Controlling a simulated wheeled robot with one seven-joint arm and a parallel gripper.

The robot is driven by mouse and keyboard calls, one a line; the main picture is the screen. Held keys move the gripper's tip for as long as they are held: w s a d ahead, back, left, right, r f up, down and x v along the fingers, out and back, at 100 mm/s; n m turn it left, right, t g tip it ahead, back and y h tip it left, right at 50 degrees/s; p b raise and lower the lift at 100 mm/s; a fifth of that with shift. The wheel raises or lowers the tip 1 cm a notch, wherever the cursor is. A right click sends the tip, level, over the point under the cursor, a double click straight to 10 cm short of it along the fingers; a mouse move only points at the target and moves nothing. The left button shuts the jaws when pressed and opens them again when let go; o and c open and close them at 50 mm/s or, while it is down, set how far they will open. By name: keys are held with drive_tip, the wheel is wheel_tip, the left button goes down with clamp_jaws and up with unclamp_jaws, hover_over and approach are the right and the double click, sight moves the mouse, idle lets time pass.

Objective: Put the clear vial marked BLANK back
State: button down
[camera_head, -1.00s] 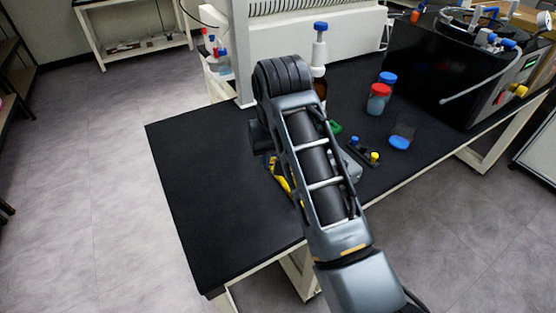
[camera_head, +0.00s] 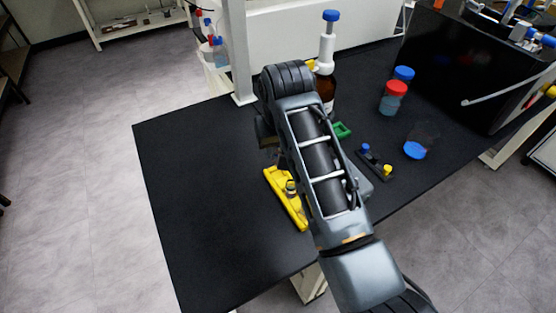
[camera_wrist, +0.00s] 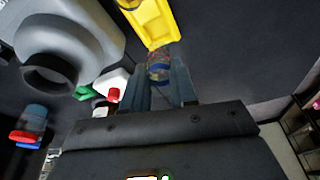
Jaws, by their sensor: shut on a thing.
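The yellow rack (camera_head: 281,192) lies on the black bench to the left of my arm. A small vial with a dark top (camera_head: 290,187) shows at the rack. In the wrist view the yellow rack (camera_wrist: 150,20) is just beyond my fingertips. My gripper (camera_wrist: 160,85) is shut on a small clear vial (camera_wrist: 158,68), which overlaps the near end of the rack in that view. I cannot tell whether the vial touches the rack, and no BLANK marking is legible. In the head view my arm hides most of my gripper.
A dark rack with blue-capped and yellow-capped vials (camera_head: 375,161) lies right of my arm. A green item (camera_head: 341,130), a brown bottle (camera_head: 326,88), a red-lidded jar (camera_head: 393,98) and a blue-lidded jar (camera_head: 415,150) stand nearby. The bench's left part is clear.

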drive_tip(key=shift+f, duration=2.6)
drive_tip(key=shift+f, duration=0.1)
drive_tip(key=c, duration=0.9)
unclamp_jaws()
drive_tip(key=v, duration=1.2)
